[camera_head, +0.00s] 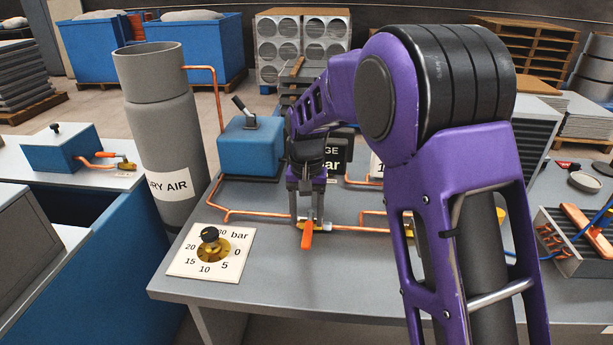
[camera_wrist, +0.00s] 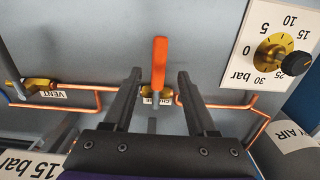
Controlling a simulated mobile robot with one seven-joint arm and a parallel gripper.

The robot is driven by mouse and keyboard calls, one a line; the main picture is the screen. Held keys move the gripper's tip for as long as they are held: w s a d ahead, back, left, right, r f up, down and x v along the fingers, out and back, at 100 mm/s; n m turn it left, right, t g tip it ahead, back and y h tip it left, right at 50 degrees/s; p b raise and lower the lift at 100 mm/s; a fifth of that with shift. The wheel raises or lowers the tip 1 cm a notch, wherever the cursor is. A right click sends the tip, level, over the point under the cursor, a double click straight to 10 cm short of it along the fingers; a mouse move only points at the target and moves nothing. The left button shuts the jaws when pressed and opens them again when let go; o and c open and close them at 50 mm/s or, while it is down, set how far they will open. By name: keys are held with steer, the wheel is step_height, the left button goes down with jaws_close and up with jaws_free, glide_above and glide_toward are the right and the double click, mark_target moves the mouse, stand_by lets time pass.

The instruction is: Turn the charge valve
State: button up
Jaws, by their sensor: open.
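The charge valve is a brass body (camera_wrist: 157,93) on a copper pipe with an orange lever handle (camera_wrist: 159,60). The handle lies across the pipe line, and in the head view the orange handle (camera_head: 307,236) points toward the bench's front edge. A label beside the valve is partly hidden; only its first letters show. My gripper (camera_wrist: 159,76) is open, with one finger on each side of the handle and a gap on both sides. In the head view my gripper (camera_head: 307,214) is over the valve, partly hiding its body.
A regulator dial (camera_head: 212,249) with a black knob sits on a white plate left of the valve. A vent valve (camera_wrist: 42,85) is on the pipe's other side. A grey gas cylinder (camera_head: 163,120) and a blue box (camera_head: 250,148) stand behind. The bench front (camera_head: 270,285) is clear.

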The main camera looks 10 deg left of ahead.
mark_target(307, 233)
step_height(307, 233, up, 13)
steer(key=p, duration=0.1)
steer(key=shift+r, duration=0.15)
